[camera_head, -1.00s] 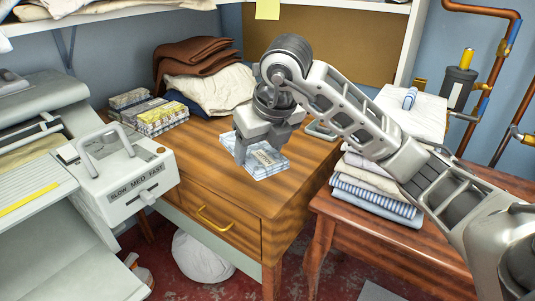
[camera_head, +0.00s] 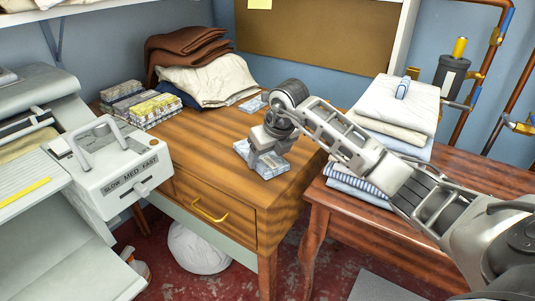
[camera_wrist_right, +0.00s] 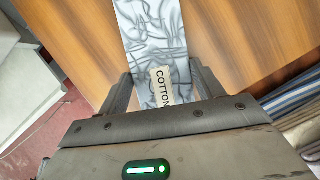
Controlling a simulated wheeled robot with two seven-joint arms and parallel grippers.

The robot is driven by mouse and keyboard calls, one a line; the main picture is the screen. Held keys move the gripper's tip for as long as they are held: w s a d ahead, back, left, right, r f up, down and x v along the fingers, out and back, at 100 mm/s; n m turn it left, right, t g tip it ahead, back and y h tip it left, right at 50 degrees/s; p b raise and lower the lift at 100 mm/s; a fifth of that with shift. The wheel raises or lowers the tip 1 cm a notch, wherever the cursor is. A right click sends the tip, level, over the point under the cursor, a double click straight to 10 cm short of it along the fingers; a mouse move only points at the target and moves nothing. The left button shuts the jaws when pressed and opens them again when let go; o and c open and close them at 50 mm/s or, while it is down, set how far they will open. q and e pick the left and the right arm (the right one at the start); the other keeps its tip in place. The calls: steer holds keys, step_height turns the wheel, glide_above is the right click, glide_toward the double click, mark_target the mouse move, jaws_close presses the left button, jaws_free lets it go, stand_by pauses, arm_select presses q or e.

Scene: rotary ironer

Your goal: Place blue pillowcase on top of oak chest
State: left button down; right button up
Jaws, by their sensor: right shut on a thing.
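A flat, pale blue-grey patterned piece (camera_head: 270,171), which looks like the blue pillowcase, is between the fingers of my right gripper (camera_head: 267,157). In the wrist view this patterned piece (camera_wrist_right: 152,40) has a label reading "COTTON", and my right gripper (camera_wrist_right: 157,90) has a finger on each side of it. The gripper is shut on it, pointing down. The piece is at the top of the wooden chest (camera_head: 212,148) with a yellow-handled drawer, near its front right; I cannot tell whether it touches the wood. My left gripper is out of view.
A similar pale blue piece (camera_head: 252,104) lies behind the gripper. Brown (camera_head: 188,46) and cream (camera_head: 212,80) cloths and patterned bundles (camera_head: 152,110) occupy the chest's back left. The ironer (camera_head: 112,170) is left. A linen stack (camera_head: 395,105) stands on a right-hand table. The chest's front is bare.

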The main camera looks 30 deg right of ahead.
steer(key=o, duration=1)
steer(key=shift+r, duration=0.1)
steer(key=v, duration=1.2)
steer(key=shift+p, duration=0.3)
